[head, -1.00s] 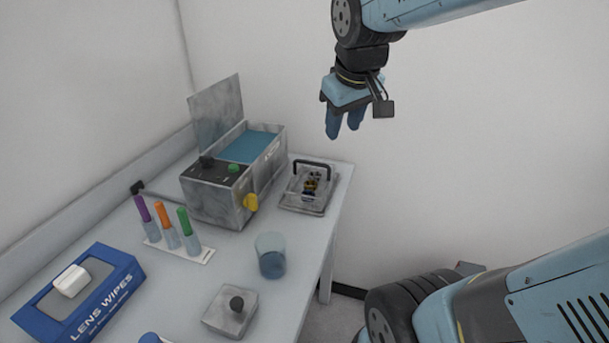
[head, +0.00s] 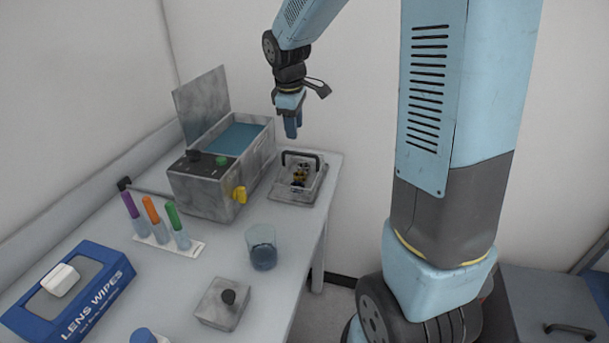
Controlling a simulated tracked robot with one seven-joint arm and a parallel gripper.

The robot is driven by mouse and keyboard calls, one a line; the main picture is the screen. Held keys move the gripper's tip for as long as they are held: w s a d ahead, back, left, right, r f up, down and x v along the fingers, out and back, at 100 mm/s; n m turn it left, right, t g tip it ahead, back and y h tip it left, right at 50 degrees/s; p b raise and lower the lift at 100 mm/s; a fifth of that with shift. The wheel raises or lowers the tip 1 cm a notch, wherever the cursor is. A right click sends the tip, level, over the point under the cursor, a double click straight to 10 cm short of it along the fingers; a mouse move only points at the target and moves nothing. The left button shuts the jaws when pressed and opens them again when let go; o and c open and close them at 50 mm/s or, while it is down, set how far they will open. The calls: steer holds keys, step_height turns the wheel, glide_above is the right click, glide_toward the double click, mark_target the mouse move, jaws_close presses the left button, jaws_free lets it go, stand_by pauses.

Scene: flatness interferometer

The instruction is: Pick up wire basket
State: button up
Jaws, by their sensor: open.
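The wire basket (head: 297,183) sits on the table at the back right, beside the grey bath. It is a shallow metal basket with a black arched handle (head: 302,154), and small yellow and dark items lie in it. My gripper (head: 292,130) is above the basket's handle, pointing down, apart from it and empty. Its fingers overlap in this view, so the gap between them is hard to see.
The grey bath (head: 205,196) with raised lid and yellow knob stands left of the basket. A glass beaker (head: 262,248), a rack of capped tubes (head: 153,240), a knobbed block (head: 222,304) and a lens wipes box (head: 75,292) occupy the table (head: 185,290). A wall is behind.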

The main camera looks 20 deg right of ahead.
mark_target(298, 153)
steer(key=f, duration=0.2)
steer(key=w+f, duration=0.1)
steer(key=f, duration=0.2)
steer(key=d+f, duration=0.1)
steer(key=f, duration=0.2)
steer(key=shift+w+f, duration=0.1)
steer(key=shift+w, duration=0.1)
steer(key=shift+w+d+f, duration=0.1)
steer(key=shift+w+f, duration=0.05)
steer(key=shift+f, duration=0.7)
steer(key=shift+w+d+f, duration=0.15)
steer(key=shift+w+f, duration=0.05)
steer(key=shift+f, duration=0.6)
steer(key=shift+w+d+f, duration=0.1)
steer(key=shift+w+f, duration=0.05)
steer(key=shift+f, duration=0.7)
jaws_close()
